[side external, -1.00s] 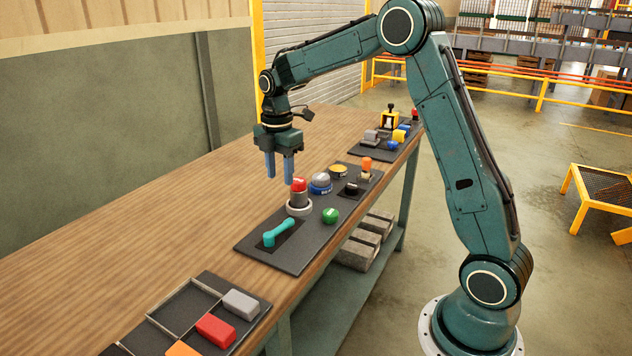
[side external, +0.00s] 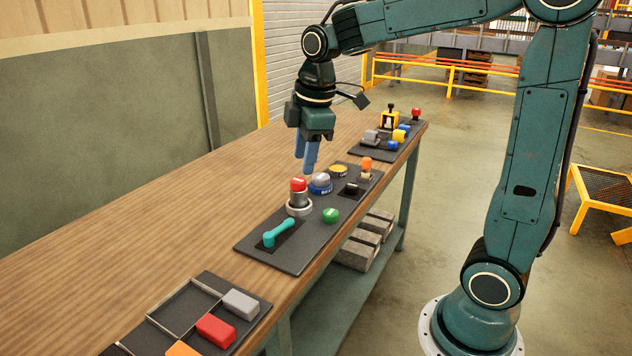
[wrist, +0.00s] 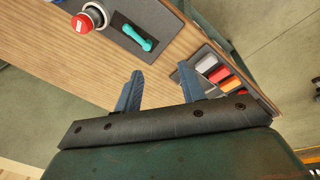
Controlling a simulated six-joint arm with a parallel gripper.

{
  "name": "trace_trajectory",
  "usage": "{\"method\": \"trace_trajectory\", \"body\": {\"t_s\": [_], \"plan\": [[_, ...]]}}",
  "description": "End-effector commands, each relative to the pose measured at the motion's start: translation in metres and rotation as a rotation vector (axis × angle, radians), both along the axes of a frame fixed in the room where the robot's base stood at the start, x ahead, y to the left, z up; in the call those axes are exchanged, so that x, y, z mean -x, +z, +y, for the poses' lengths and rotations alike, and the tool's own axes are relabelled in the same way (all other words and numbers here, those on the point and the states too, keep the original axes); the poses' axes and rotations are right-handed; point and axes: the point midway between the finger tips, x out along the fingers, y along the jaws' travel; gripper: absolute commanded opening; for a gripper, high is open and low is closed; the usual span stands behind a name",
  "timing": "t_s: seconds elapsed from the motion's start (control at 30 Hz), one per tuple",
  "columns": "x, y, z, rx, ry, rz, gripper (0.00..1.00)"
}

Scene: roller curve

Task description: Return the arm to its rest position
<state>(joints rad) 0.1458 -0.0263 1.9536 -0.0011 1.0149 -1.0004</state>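My gripper (side external: 304,164) hangs over the wooden bench (side external: 180,215), its two blue fingers pointing down. In the wrist view my gripper (wrist: 160,70) shows its fingers spread apart with nothing between them. In the side view it appears above the control panel (side external: 262,248), apart from the panel and its buttons. The red-topped button (side external: 299,186) on a grey round base stands just below and left of the fingers in the picture. The teal lever (side external: 279,233) lies on the panel's near part.
A green button (side external: 330,215), a blue-based dome button (side external: 320,183) and an orange-topped switch (side external: 366,164) are on the panel. A divided tray (side external: 185,304) with grey, red and orange blocks is at the near end. Another panel (side external: 372,152) is farther back. The bench's left side is clear.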

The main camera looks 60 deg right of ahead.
Motion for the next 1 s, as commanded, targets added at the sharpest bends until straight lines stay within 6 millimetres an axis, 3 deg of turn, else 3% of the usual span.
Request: {"method": "trace_trajectory", "body": {"t_s": [0.2,0.47,0.8,1.0], "plan": [[0.044,0.015,0.017,-0.042,-0.181,-0.075,0.40],[0.094,0.019,0.033,-0.115,-0.398,-0.158,0.40],[0.154,0.007,0.048,-0.241,-0.665,-0.251,0.40],[0.174,-0.002,0.052,-0.298,-0.769,-0.281,0.40]]}}
